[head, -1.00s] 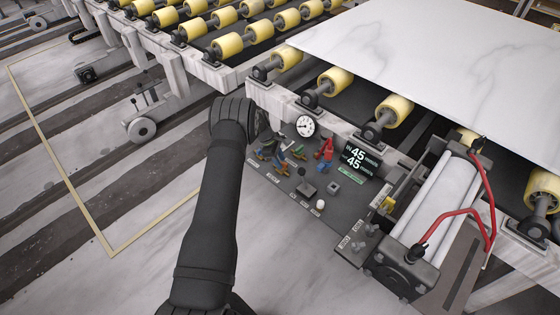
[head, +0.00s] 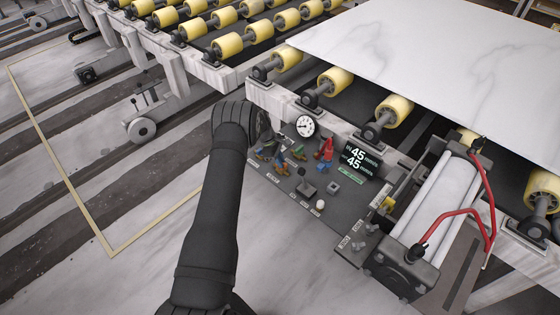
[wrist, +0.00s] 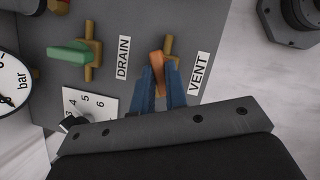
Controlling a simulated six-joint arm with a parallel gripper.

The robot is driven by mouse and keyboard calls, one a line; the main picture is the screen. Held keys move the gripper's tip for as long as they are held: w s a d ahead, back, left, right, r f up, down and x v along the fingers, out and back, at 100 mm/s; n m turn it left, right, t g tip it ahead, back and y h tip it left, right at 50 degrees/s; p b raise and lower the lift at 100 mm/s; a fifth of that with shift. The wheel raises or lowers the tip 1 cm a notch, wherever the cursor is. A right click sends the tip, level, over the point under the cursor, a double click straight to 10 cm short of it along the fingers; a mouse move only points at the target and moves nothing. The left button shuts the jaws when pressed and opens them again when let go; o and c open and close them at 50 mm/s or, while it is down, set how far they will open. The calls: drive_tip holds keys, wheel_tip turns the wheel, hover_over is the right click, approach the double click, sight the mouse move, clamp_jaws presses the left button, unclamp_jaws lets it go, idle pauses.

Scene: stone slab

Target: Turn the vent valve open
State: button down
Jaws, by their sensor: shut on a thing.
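In the wrist view the vent valve has an orange handle (wrist: 158,73) on a brass body (wrist: 169,46), beside the white VENT label (wrist: 199,73). The handle runs nearly along the brass body, slightly tilted. My gripper (wrist: 162,86) has its two blue fingers on either side of the orange handle and is shut on it. The handle's lower end is hidden between the fingers. In the head view my arm reaches to the left end of the valve panel, and the gripper there is mostly hidden behind my own arm.
Left of the vent valve is the drain valve's green handle (wrist: 70,53), crosswise to its brass body, with the DRAIN label (wrist: 123,57). A numbered dial (wrist: 90,105) and a bar gauge (wrist: 12,85) sit close by. A display (head: 360,158) stands further right on the panel.

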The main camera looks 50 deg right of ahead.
drive_tip(key=shift+d+m+y, duration=0.1)
drive_tip(key=shift+m+y, duration=0.4)
drive_tip(key=shift+m, duration=0.75)
drive_tip(key=shift+d+m+y, duration=0.1)
drive_tip(key=shift+m+y, duration=0.4)
drive_tip(key=shift+m, duration=0.75)
drive_tip(key=c, duration=1.4)
unclamp_jaws()
drive_tip(key=shift+c, duration=0.2)
drive_tip(key=v, duration=1.7)
drive_tip(key=shift+w, duration=0.35)
drive_tip(key=x, duration=1.7)
drive_tip(key=shift+s, duration=0.3)
